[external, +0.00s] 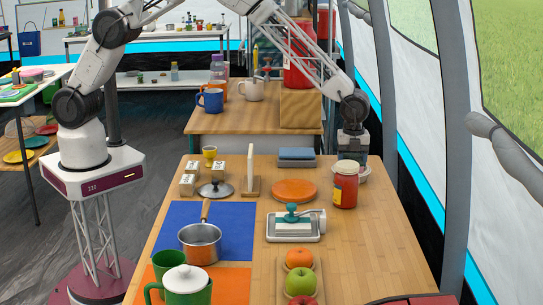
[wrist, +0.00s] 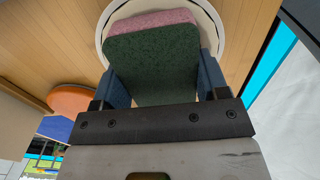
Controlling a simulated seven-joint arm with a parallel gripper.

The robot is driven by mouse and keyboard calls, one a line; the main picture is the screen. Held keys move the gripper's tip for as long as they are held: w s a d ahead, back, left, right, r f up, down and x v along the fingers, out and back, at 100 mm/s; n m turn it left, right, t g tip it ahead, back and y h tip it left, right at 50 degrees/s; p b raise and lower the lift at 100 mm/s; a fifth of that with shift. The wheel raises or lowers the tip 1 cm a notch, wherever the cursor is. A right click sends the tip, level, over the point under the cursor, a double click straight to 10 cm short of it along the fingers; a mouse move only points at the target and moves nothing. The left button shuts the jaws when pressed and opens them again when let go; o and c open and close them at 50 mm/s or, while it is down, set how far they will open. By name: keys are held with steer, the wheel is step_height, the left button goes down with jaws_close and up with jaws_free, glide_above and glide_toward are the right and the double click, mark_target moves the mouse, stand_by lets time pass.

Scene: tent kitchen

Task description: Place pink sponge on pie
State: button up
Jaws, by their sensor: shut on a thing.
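The pink sponge (wrist: 155,20) shows in the wrist view with a dark green scouring face (wrist: 155,62) toward the camera. My gripper (wrist: 160,85) is shut on it, with a blue finger on each side. The sponge is over or in a round white bowl (wrist: 103,35); I cannot tell if it touches the bowl. In the external view my gripper (external: 353,150) points down behind a red jar, at the bowl (external: 365,174). A flat round orange-brown disc (external: 295,190) lies left of the jar and may be the pie; it also shows in the wrist view (wrist: 72,98).
The red jar (external: 346,186) stands between the disc and the bowl. A blue-grey block (external: 296,154) lies behind the disc. A white dish with a teal-handled item (external: 293,227) is in front. A white upright board (external: 251,168) stands left.

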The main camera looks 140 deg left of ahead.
mark_target(352, 159)
steer(key=shift+f, duration=0.1)
steer(key=o, duration=0.9)
step_height(352, 159, up, 12)
steer(key=shift+r, duration=0.1)
stand_by(0.5)
stand_by(0.5)
stand_by(0.4)
